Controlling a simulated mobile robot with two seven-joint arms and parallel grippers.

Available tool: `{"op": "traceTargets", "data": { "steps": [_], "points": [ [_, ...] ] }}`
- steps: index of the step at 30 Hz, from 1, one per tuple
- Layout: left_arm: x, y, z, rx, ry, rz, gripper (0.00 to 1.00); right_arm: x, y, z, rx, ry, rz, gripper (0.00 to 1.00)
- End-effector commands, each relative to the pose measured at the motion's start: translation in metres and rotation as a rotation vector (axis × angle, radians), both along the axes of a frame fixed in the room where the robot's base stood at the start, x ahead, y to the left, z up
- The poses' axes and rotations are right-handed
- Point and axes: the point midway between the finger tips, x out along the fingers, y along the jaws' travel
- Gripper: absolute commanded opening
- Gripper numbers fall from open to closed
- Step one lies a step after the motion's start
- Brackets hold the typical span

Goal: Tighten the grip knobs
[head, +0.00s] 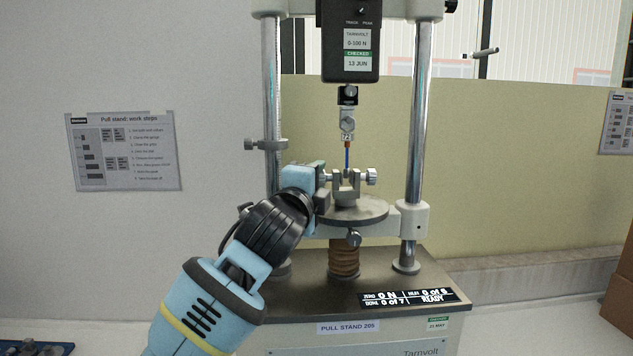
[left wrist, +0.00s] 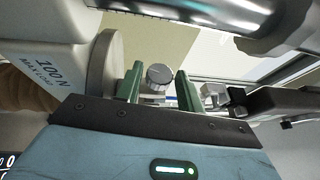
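The lower grip (head: 346,190) stands on the round platform of the pull stand, with a silver grip knob (head: 371,176) sticking out on its right. The left side of the grip is partly hidden by my left gripper (head: 322,179). In the left wrist view a ridged silver knob (left wrist: 158,76) sits between the green fingers of my left gripper (left wrist: 160,88). There is a gap on each side, so the fingers look open around it. The upper grip (head: 348,97) hangs under the force gauge (head: 349,45). A thin blue and orange piece (head: 347,154) hangs between the grips. My right gripper is not visible.
Two steel columns flank the grips, the left (head: 271,100) and the right (head: 417,120). A clamp knob (head: 250,144) juts from the left column. Another knob (head: 354,240) is below the round platform (head: 365,212).

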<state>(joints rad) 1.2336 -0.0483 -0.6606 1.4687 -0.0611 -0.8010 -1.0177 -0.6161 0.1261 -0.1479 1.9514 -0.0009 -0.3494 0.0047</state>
Motion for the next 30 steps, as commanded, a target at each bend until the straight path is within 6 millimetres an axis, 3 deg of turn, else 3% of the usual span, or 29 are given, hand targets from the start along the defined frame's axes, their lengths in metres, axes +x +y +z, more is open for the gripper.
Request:
{"op": "traceTargets", "data": {
  "steps": [7,15,23,30],
  "points": [
    [0.0006,-0.0001,-0.0003,0.000,0.001,0.000,0.38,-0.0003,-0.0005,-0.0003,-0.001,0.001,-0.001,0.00],
    [0.0005,0.0000,-0.0004,0.000,0.001,0.000,0.06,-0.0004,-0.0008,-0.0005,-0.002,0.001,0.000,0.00],
    [0.0003,-0.0001,0.0006,0.001,0.035,0.000,0.05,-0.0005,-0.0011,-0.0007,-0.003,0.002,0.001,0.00],
    [0.0003,-0.0002,0.0037,0.002,0.168,0.000,0.05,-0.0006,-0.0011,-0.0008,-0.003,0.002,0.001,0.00]
  ]
}}
